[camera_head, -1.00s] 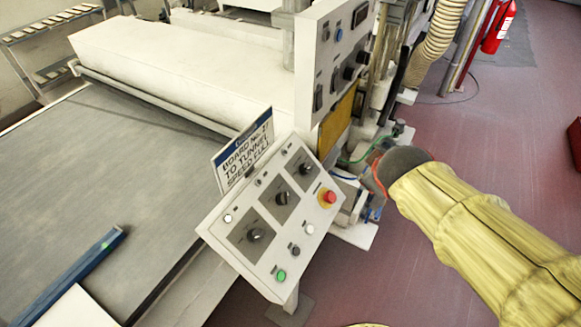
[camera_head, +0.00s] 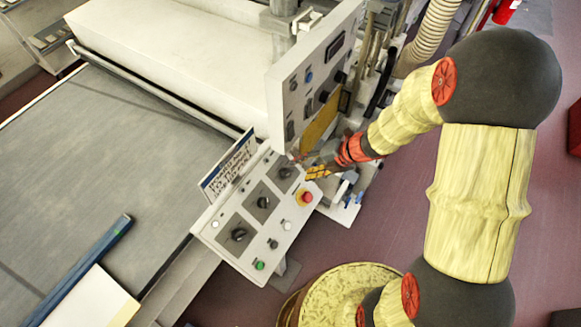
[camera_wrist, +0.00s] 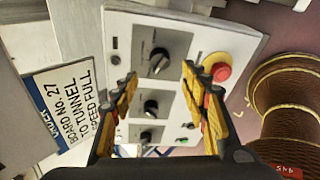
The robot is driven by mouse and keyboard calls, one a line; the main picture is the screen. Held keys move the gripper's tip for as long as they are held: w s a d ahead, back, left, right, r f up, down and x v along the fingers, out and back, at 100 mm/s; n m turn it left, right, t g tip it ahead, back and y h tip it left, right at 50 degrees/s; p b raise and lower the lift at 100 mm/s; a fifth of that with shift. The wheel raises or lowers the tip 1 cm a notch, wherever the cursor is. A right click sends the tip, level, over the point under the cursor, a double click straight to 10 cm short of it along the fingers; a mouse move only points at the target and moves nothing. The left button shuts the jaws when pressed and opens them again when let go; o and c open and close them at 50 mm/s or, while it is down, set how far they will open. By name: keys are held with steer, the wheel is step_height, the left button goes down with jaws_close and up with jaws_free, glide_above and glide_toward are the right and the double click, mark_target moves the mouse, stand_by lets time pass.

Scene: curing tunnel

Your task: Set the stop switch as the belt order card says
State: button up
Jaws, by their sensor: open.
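The order card (camera_head: 229,166) stands behind the sloped control panel (camera_head: 222,222). In the wrist view, the card (camera_wrist: 62,105) reads "BOARD NO. 27 TO TUNNEL SPEED FULL". The panel has three dark rotary knobs: a far one (camera_head: 286,173), a middle one (camera_head: 263,203) and a near one (camera_head: 238,234). Their labels are too small to read, so I cannot tell which is the stop switch. My gripper (camera_head: 312,168) is open and empty, close to the far knob. In the wrist view, that knob (camera_wrist: 159,62) shows between my gripper's fingertips (camera_wrist: 160,80); contact cannot be told.
A red mushroom button (camera_head: 305,197) sits right beside my gripper. A green button (camera_head: 260,266) is at the panel's near edge. An upright switch panel (camera_head: 300,100) rises behind. The grey belt (camera_head: 110,150) lies left, with a blue bar (camera_head: 75,270) across it.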

mark_target(290, 173)
steer(key=x, duration=0.7)
steer(key=shift+a+f+b, duration=0.15)
steer(key=shift+f+b, duration=0.1)
steer(key=shift+b, duration=0.1)
steer(key=shift+c, duration=0.2)
steer(key=c, duration=1.1)
